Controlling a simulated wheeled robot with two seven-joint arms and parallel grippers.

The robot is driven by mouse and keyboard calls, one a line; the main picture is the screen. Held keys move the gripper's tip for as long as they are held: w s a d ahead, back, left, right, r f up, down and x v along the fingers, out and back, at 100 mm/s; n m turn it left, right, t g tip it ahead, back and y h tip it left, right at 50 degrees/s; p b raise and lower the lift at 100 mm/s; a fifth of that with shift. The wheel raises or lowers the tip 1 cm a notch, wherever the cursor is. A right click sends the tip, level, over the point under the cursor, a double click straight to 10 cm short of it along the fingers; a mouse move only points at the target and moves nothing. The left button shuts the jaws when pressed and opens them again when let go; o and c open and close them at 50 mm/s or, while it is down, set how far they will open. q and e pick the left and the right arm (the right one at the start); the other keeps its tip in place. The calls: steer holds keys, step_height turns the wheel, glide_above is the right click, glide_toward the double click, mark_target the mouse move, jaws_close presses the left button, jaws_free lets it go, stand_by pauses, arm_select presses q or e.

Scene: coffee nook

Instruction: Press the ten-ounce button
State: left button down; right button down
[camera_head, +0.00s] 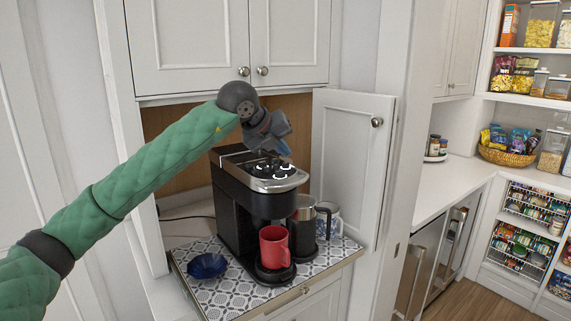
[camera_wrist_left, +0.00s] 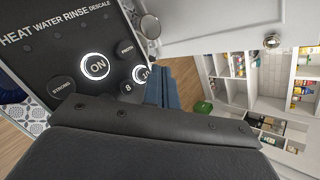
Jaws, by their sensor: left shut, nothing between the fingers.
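The black coffee maker (camera_head: 231,205) stands on a patterned pull-out tray, its silver-edged control panel on top. In the left wrist view its panel (camera_wrist_left: 62,48) shows a lit ON button (camera_wrist_left: 95,66), with STRONG, another small button and 8 around it. The ten-ounce button (camera_wrist_left: 141,74), with a lit ring, is at the panel's right edge, partly hidden. My left gripper (camera_head: 286,151) is shut and empty, tilted down just over the panel. Its blue-grey fingers (camera_wrist_left: 164,92) appear right beside the ten-ounce button; I cannot tell whether they touch it. My right gripper is not in view.
A red mug (camera_head: 273,247) stands under the spout. An open cabinet door (camera_head: 347,150) and upper cabinets (camera_head: 190,45) surround the machine.

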arm_select(q)
step_height(320, 180, up, 5)
stand_by(0.6)
stand_by(0.5)
